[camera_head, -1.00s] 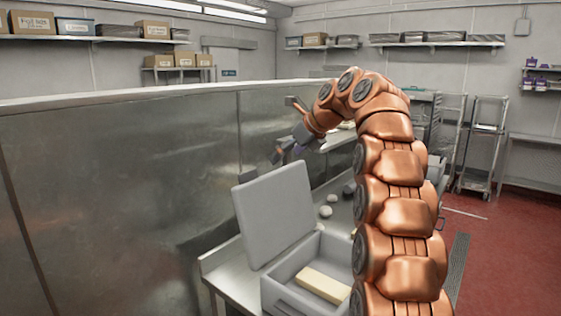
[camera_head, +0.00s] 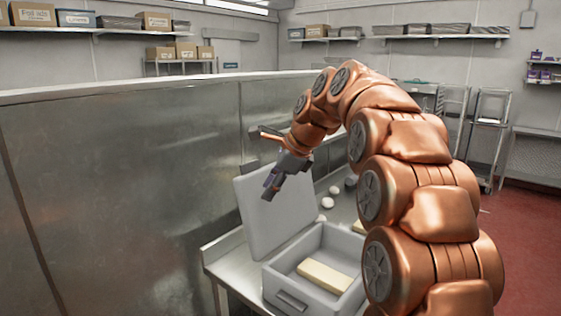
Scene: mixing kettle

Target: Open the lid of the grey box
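The grey box (camera_head: 275,284) stands on the metal counter with its top open. Its lid (camera_head: 262,228) is raised, standing tilted back at the box's far left side. A pale yellow block (camera_head: 325,275) lies inside the box. My gripper (camera_head: 270,186) is above the box, in front of the upper part of the lid in this view, with its fingers pointing down and left. I cannot tell whether it touches the lid or how far apart its fingers are. My arm hides the right end of the box.
The metal counter (camera_head: 228,262) runs along a tall steel partition (camera_head: 120,190) on the left. Pale round items (camera_head: 328,202) and a dark one lie behind the box. Another yellow piece (camera_head: 358,227) is partly hidden by my arm. Wheeled racks stand farther back.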

